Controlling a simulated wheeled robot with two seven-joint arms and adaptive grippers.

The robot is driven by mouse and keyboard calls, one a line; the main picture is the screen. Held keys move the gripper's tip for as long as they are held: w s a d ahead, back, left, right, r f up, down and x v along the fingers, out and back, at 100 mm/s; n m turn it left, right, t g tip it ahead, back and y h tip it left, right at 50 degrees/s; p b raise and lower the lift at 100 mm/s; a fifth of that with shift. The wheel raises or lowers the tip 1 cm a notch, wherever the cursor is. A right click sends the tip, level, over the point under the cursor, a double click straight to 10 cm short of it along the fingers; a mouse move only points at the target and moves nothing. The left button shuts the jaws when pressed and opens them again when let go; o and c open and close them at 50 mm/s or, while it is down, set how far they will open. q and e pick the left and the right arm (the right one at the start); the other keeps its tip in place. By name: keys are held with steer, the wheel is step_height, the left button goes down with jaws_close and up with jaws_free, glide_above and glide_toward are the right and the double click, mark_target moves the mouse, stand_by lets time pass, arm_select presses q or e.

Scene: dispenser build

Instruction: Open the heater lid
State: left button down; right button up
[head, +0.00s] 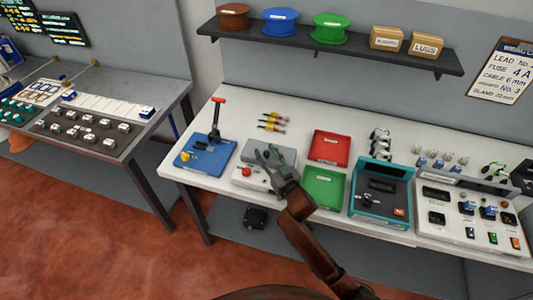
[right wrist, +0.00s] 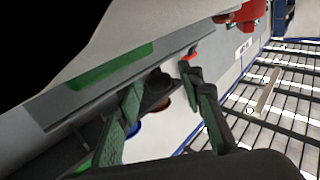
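The heater (head: 250,177) is a pale grey box with a red button on its front left, standing on the white bench. Its darker grey lid (head: 257,147) is at the back, partly hidden by my right gripper (head: 268,156). The right gripper is over the heater with its fingers apart and nothing seen between them. In the right wrist view the green-padded fingers (right wrist: 163,95) are spread close to a grey slab with a green strip, which may be the lid. I cannot tell whether they touch it. My left gripper is not in view.
A blue base with a red-handled lever (head: 205,151) stands left of the heater. A red tray (head: 330,146) and a green tray (head: 323,188) lie to its right, then a teal machine (head: 382,190). A shelf with spools (head: 330,45) hangs above.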

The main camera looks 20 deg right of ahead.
steer(key=c, duration=0.8)
jaws_close()
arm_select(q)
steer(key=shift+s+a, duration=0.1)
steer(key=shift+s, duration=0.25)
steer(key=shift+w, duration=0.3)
